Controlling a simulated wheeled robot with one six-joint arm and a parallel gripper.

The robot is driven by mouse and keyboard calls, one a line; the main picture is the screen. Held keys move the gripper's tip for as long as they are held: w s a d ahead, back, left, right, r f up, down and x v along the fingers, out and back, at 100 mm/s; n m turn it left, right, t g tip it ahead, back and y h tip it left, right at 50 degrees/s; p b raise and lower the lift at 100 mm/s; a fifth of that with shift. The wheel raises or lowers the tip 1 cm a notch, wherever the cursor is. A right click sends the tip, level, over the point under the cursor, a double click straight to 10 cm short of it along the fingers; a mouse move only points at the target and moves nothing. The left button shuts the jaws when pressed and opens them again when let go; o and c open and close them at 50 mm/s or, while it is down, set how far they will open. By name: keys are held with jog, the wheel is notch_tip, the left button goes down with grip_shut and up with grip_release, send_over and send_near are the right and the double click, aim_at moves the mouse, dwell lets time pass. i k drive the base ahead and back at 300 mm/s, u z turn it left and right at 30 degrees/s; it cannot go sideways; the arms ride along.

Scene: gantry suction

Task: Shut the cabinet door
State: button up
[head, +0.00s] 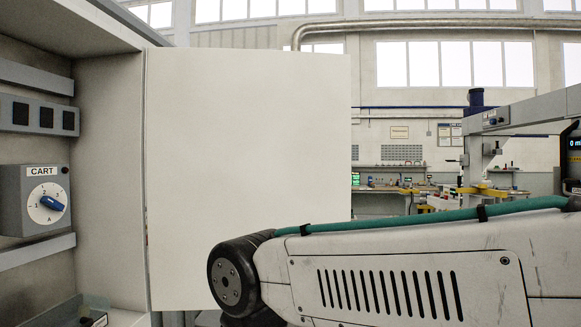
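The cabinet door (245,150) is a plain pale panel standing wide open. Its left edge meets the right side of the cabinet (108,150), whose inside shows at the left. My arm crosses the lower right of the view and covers the door's lower right corner. My gripper is not in view, so whether it touches the door cannot be seen. No handle shows on the visible face of the door.
Inside the cabinet are a grey switch box marked CART (35,200) with a blue knob and a strip with dark square sockets (38,116). Behind, at the right, are a workbench (385,203) and a grey gantry frame (525,112).

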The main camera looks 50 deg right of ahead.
aim_at(240, 143)
jog(key=k, duration=0.25)
jog(key=z, duration=2.1)
jog(key=i, duration=5.25)
jog(key=u, duration=4.95)
jog(key=i, duration=0.25)
jog(key=z, duration=0.3)
